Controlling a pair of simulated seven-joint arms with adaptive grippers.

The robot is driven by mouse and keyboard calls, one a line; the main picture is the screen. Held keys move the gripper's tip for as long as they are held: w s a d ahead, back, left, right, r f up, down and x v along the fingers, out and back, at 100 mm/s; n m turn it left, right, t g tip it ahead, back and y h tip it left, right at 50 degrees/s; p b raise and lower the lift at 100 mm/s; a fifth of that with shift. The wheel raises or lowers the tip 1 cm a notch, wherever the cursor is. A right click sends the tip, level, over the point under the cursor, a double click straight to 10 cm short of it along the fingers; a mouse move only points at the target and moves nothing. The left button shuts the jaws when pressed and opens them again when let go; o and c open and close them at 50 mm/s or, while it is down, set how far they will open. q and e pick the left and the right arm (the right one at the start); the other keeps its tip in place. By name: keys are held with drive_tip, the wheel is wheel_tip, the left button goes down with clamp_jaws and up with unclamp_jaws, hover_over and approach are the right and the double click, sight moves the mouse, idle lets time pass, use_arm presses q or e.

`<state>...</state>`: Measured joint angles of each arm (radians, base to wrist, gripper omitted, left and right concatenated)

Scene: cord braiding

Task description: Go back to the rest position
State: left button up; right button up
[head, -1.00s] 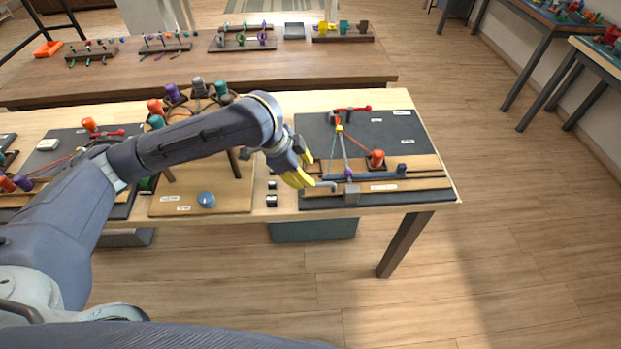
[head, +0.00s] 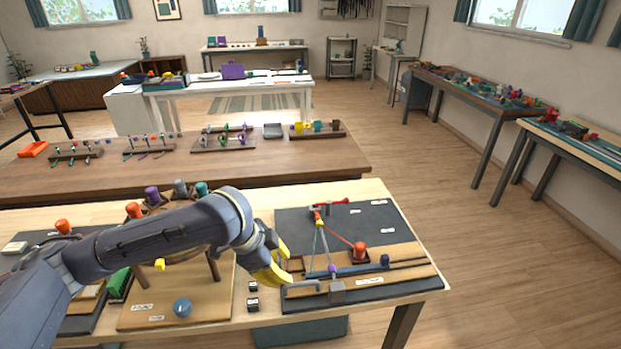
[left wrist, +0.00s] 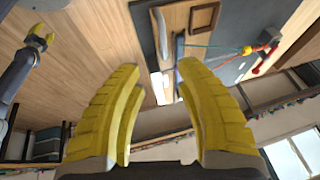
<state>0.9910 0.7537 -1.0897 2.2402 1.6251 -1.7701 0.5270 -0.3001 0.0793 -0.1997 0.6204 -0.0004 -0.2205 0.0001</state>
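My left gripper (head: 277,265) is in the head view, at the left edge of the dark cord board (head: 385,215). Its yellow fingers are spread and empty, as the left wrist view (left wrist: 160,110) shows. The board carries a red peg bar (head: 330,202), an orange spool (head: 360,249), a purple bead (head: 332,268) and a grey block (head: 337,291). Teal and red cords run between a yellow piece near the red bar and the spool and bead. My right gripper (left wrist: 40,33) shows small at the upper left of the left wrist view, with its yellow fingertips apart.
A wooden peg board with a blue knob (head: 182,308) lies left of the cord board, partly behind my left arm. Two small dark blocks (head: 253,303) sit between the boards. A brown table (head: 330,165) with racks stands behind. Open floor lies to the right.

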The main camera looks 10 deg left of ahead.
use_arm(q)
drive_tip(key=s+d+f+n+t+h, duration=0.1)
drive_tip(key=s+d+f+n+t, duration=0.1)
drive_tip(key=f+t, duration=0.15)
drive_tip(key=s+d+f+n+t, duration=0.1)
drive_tip(key=d+f+t, duration=0.1)
drive_tip(key=f, duration=0.3)
drive_tip(key=s+a+f+n+g+y, duration=0.1)
drive_tip(key=s+a+f+n+y, duration=0.3)
drive_tip(key=s+a, duration=0.6)
drive_tip(key=s+a+f+n+g+y, duration=0.1)
drive_tip(key=s+a+f+y, duration=0.6)
drive_tip(key=a, duration=0.5)
drive_tip(key=s+d+f+g+h, duration=0.1)
drive_tip(key=s+d+f+h, duration=0.15)
drive_tip(key=f, duration=1.25)
drive_tip(key=s+d+f+g+h, duration=0.1)
drive_tip(key=s+d+f+h, duration=0.15)
drive_tip(key=f, duration=1.35)
drive_tip(key=s+f+n+g+h, duration=0.1)
drive_tip(key=s+f+n+g, duration=0.2)
drive_tip(key=s+f, duration=1.7)
drive_tip(key=shift+s+d+n, duration=0.15)
drive_tip(key=shift+s+n, duration=0.15)
drive_tip(key=shift+s, duration=0.4)
